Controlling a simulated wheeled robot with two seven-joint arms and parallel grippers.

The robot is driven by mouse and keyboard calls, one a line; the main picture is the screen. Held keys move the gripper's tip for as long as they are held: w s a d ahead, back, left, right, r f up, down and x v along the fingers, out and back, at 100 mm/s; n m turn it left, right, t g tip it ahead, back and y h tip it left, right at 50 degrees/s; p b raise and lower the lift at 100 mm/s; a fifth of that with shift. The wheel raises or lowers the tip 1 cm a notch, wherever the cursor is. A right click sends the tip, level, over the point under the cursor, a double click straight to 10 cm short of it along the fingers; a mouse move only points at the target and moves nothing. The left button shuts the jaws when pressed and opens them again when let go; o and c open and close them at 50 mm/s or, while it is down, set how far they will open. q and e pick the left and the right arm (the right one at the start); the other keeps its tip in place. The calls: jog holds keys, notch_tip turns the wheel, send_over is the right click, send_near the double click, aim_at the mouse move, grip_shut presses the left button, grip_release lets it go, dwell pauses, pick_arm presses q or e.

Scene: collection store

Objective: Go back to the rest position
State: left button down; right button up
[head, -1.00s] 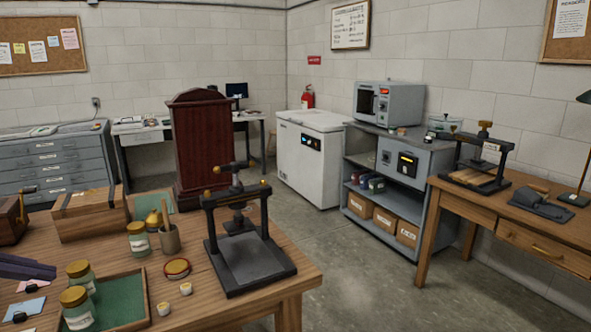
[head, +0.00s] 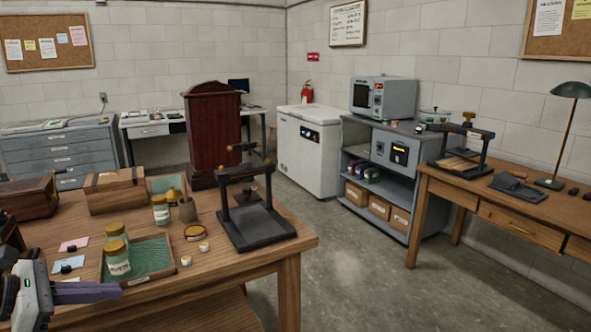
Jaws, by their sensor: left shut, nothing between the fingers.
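My left gripper (head: 88,292) comes in at the lower left of the head view. Its dark fingers are shut with nothing between them. They point right, in front of the near left part of the wooden table (head: 275,262) and close to the green-lined tray (head: 160,256). I cannot tell how high they are above the table. My right gripper is out of view.
The table holds jars (head: 161,210), a black press (head: 252,215), a wooden box (head: 115,190) and small cups. A white chest freezer (head: 308,155), a grey shelf unit (head: 375,180) and a desk (head: 500,215) stand right. The floor (head: 360,275) between is clear.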

pick_arm(q)
jog(key=s+d+f+n+t+h, duration=0.1)
jog(key=s+d+f+n+t, duration=0.15)
jog(key=d+f+n, duration=0.4)
jog(key=s+d+f+n+t, duration=0.2)
jog(key=d+f+n+t, duration=0.15)
jog(key=d+n, duration=0.6)
jog(key=s+d+f+n+g+y, duration=0.2)
jog(key=s+f+n+g+y, duration=0.1)
jog(key=s+f+n, duration=0.8)
jog(key=s+d+f+n+g+y, duration=0.2)
jog(key=s+f+n, duration=0.9)
jog(key=n, duration=0.6)
jog(key=shift+s+f+n+g+y, duration=0.15)
jog(key=shift+s+n+g+y, duration=0.15)
jog(key=shift+g+y, duration=0.45)
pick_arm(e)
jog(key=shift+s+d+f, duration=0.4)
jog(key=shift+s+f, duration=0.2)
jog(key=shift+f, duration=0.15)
